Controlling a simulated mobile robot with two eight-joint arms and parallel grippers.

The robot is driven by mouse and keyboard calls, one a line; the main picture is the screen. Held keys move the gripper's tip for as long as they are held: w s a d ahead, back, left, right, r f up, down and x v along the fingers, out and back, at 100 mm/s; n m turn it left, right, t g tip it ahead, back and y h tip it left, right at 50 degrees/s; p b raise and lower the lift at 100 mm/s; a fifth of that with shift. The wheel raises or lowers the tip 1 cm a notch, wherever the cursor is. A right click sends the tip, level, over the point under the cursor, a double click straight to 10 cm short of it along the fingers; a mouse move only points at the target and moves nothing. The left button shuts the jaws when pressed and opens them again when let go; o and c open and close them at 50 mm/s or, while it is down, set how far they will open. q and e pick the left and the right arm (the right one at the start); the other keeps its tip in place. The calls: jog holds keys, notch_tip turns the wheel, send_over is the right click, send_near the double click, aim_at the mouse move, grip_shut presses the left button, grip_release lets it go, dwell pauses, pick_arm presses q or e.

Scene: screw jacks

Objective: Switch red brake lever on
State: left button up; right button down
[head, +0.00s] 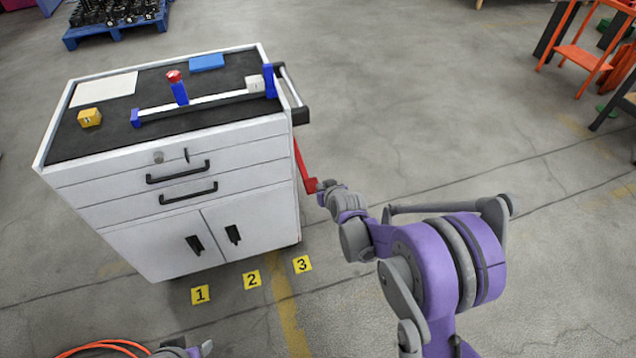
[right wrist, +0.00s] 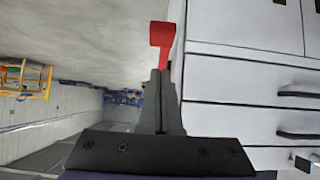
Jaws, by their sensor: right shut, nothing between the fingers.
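The red brake lever (head: 302,165) runs down the right side of the white tool cabinet and ends in a red pad near its lower end. In the right wrist view the red pad (right wrist: 162,34) is just beyond my fingertips. My right gripper (head: 322,188) is shut and empty, its tips at the lever's end; whether they touch it I cannot tell. Its closed fingers show in the right wrist view (right wrist: 160,74). My left gripper (head: 190,349) shows only in part at the bottom edge, and its jaws are not clear.
The cabinet (head: 100,190) carries a blue and white screw jack (head: 205,100), a yellow block (head: 90,117) and a blue block (head: 207,62). Yellow floor markers (head: 252,280) lie in front. An orange stand (head: 580,55) is far right. The floor right of the cabinet is mostly clear.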

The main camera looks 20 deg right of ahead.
jog(key=shift+v, duration=1.25)
jog(key=shift+s, duration=0.1)
